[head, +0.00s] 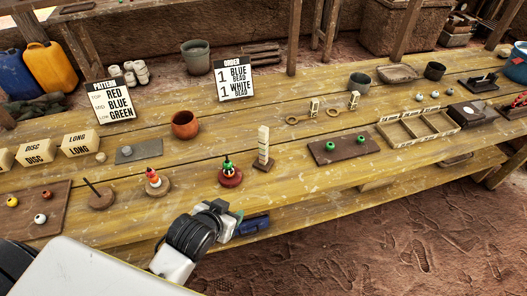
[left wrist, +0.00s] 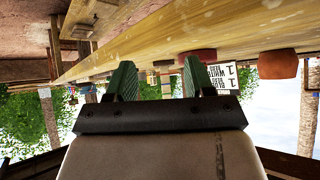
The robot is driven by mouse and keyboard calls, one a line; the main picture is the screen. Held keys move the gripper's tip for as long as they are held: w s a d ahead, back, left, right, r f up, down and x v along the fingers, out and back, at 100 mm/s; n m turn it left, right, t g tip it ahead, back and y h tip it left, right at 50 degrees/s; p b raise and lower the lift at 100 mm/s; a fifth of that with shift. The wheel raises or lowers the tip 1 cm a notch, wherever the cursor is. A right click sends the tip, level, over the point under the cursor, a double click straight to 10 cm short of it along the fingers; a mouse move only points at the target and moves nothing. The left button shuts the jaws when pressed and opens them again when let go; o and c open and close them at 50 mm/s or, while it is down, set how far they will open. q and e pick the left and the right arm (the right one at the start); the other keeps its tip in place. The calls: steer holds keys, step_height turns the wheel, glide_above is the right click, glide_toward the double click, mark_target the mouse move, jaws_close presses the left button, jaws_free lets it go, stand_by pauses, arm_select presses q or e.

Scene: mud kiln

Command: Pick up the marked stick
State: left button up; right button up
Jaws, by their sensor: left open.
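A pale upright stick with dark marks across it (head: 263,142) stands on a small dark wooden base (head: 263,165) near the table's front edge in the head view; it looks like the marked stick. My right gripper is not in view.
Left of the stick, a red disc base (head: 231,180) holds green beads on a peg. Right of it lies a brown board (head: 343,148) with two green beads. Behind are a terracotta pot (head: 185,125) and an order sign (head: 233,79). Bare planks surround the stick's base.

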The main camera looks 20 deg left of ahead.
mark_target(261, 132)
arm_select(q)
steer(key=w+r+t+h, duration=0.2)
steer(key=w+r+t, duration=0.6)
steer(key=w+r, duration=0.35)
steer(key=w+d, duration=0.1)
steer(key=w, duration=0.2)
steer(key=w+d+p, duration=0.1)
steer(key=w, duration=0.3)
steer(key=w+d+f, duration=0.1)
steer(key=w, duration=0.2)
steer(key=shift+w+p, duration=0.25)
steer(key=shift+p, duration=0.05)
jaws_close()
